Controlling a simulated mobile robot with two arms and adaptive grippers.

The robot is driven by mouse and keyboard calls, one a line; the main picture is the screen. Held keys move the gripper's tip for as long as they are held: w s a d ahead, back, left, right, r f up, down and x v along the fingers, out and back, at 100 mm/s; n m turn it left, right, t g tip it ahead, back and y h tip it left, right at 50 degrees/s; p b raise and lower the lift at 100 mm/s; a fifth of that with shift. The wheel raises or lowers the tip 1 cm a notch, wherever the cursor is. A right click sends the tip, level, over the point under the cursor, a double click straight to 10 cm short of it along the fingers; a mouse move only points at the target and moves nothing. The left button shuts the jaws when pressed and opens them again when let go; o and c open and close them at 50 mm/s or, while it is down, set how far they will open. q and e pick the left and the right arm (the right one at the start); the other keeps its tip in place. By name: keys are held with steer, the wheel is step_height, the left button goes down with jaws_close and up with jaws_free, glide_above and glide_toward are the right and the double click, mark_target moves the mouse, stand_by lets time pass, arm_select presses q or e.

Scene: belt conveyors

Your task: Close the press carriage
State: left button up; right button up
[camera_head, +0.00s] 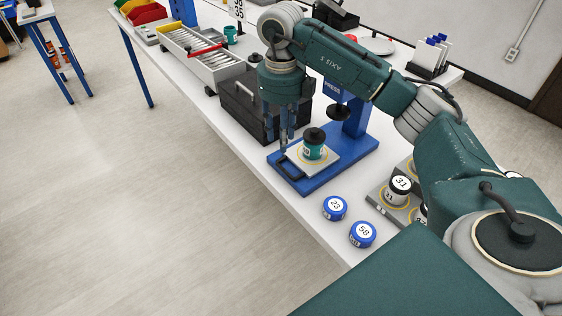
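The blue press (356,122) stands on the white table, with a black round pressing head (338,112) on its column. Its carriage, a pale plate (325,163), is out at the front of the blue base (318,184). A teal jar with a black lid (313,147) stands upright on the plate, in front of the pressing head and not under it. A black handle (288,167) is at the carriage's front. My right gripper (285,147) points down just above and behind the handle; its finger gap is unclear. My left gripper is out of view.
A dark toolbox (241,104) stands close behind my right gripper. Blue lids numbered 23 (335,208) and 58 (362,234) lie near the front edge. A grey tray (378,196) with jars is at the right.

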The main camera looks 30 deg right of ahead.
mark_target(281, 168)
step_height(281, 168, down, 9)
steer(key=shift+r+p, duration=0.15)
steer(key=shift+p, duration=1.1)
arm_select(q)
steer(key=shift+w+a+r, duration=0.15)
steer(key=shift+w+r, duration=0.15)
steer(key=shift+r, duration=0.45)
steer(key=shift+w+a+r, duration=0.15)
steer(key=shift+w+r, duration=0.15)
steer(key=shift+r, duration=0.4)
arm_select(e)
steer(key=shift+f, duration=0.8)
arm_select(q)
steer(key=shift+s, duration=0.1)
arm_select(e)
jaws_close()
